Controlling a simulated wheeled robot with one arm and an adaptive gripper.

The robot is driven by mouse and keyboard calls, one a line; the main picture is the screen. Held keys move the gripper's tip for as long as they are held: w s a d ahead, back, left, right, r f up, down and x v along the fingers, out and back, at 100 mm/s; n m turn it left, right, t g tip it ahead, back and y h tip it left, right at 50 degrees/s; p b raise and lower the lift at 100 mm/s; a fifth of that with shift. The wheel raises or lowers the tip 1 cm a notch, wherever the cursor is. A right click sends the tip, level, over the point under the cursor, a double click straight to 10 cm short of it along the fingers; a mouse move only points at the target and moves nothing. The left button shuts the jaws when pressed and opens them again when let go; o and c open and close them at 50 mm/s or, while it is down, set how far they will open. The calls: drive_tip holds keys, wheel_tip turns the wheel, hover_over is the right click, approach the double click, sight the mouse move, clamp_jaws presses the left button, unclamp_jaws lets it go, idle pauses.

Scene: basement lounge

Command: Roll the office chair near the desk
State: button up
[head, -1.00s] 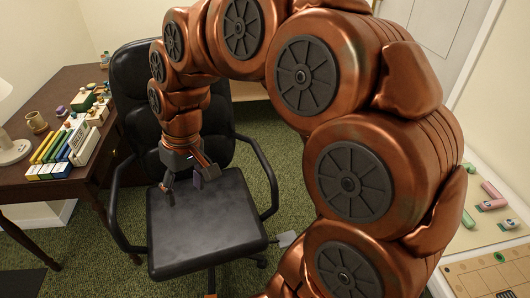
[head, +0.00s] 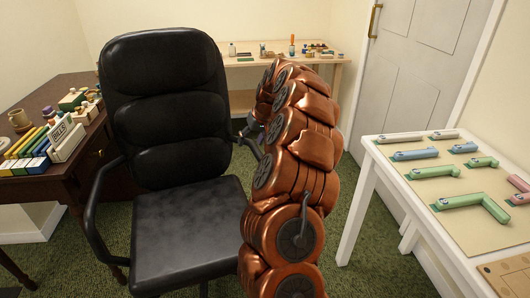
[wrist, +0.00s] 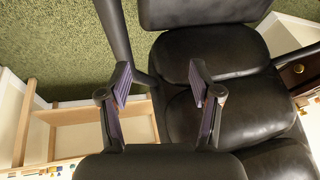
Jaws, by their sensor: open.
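The black office chair (head: 172,110) stands upright in the left half of the head view, its padded back and seat facing me. Its left armrest (head: 92,205) is clear to see; the right armrest is mostly hidden behind my arm. The dark brown desk (head: 62,90) is at the left, close beside the chair. My gripper (wrist: 162,80) is open and empty in the wrist view, its two fingers spread over the chair (wrist: 215,52). An armrest (wrist: 114,30) runs down to the left finger; I cannot tell whether they touch.
A white table (head: 370,165) with colored handles stands at the right, before a white door (head: 412,65). A light wood bench (head: 240,75) with small items is at the back. Books (head: 30,145) and a mug (head: 20,120) sit on the desk.

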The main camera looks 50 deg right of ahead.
hover_over(260, 152)
drive_tip(key=s, duration=0.3)
drive_tip(key=f, duration=0.3)
drive_tip(key=shift+w+f+m+h+b, duration=0.1)
drive_tip(key=shift+w+m+h+b, duration=0.2)
drive_tip(key=shift+h+b, duration=0.1)
drive_tip(key=shift+b+x, duration=0.4)
drive_tip(key=shift+x, duration=3.5)
drive_tip(key=shift+a, duration=0.1)
drive_tip(key=shift+c, duration=0.3)
drive_tip(key=shift+s, duration=0.1)
clamp_jaws()
